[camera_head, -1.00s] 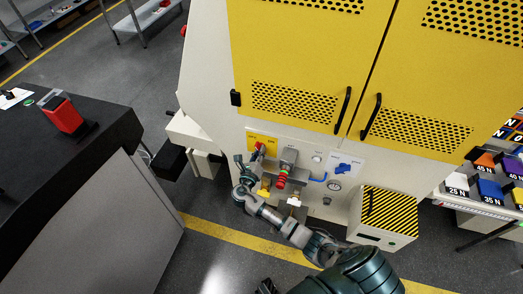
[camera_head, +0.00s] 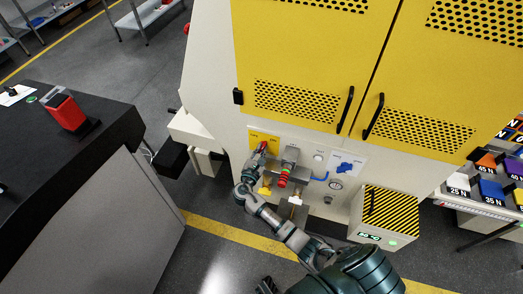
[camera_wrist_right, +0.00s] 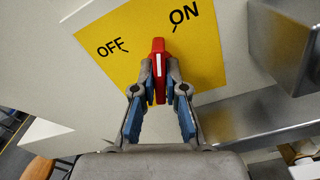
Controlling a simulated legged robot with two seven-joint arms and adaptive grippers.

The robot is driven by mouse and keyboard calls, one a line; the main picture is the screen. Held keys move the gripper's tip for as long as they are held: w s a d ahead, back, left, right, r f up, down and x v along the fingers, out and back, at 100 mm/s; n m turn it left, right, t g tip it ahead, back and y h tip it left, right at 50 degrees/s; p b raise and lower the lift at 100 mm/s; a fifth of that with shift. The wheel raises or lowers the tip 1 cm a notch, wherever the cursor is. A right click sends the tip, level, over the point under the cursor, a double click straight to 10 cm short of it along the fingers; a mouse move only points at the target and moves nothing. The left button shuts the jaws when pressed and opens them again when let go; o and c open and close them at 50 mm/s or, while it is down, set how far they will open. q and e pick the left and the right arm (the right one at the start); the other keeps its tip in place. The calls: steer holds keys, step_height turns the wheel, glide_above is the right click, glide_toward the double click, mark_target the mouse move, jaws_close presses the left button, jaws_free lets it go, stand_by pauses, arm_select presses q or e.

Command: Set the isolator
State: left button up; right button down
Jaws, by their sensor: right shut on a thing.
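The isolator is a red handle (camera_wrist_right: 158,68) with a white line, on a yellow plate (camera_wrist_right: 205,62) marked OFF at left and ON at right. In the right wrist view its tip points up, between the two marks. My right gripper (camera_wrist_right: 159,92) is shut on it, one finger on each side. In the head view the yellow plate (camera_head: 255,135) is low on the left of the cabinet front, and my right gripper (camera_head: 261,151) reaches it from below, hiding much of the handle. My left gripper is not in view.
A grey metal part with a red-striped stem (camera_head: 284,177) stands just right of the gripper. A striped box (camera_head: 387,209) with a lit green display is at lower right. A dark bench (camera_head: 100,130) is at left.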

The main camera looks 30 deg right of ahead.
steer(key=shift+a+m+b, duration=0.15)
steer(key=shift+m+b, duration=0.3)
steer(key=shift+m, duration=0.75)
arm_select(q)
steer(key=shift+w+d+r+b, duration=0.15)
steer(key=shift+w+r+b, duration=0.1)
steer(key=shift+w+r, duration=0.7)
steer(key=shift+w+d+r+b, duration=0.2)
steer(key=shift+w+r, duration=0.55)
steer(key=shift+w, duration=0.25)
arm_select(e)
steer(key=shift+m, duration=1.2)
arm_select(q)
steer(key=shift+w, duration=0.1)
arm_select(e)
steer(key=c, duration=1.2)
jaws_free()
steer(key=shift+s, duration=0.15)
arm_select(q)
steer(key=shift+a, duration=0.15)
arm_select(e)
steer(key=shift+s+r, duration=0.1)
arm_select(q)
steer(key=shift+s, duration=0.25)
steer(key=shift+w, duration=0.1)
arm_select(e)
steer(key=v, duration=1.2)
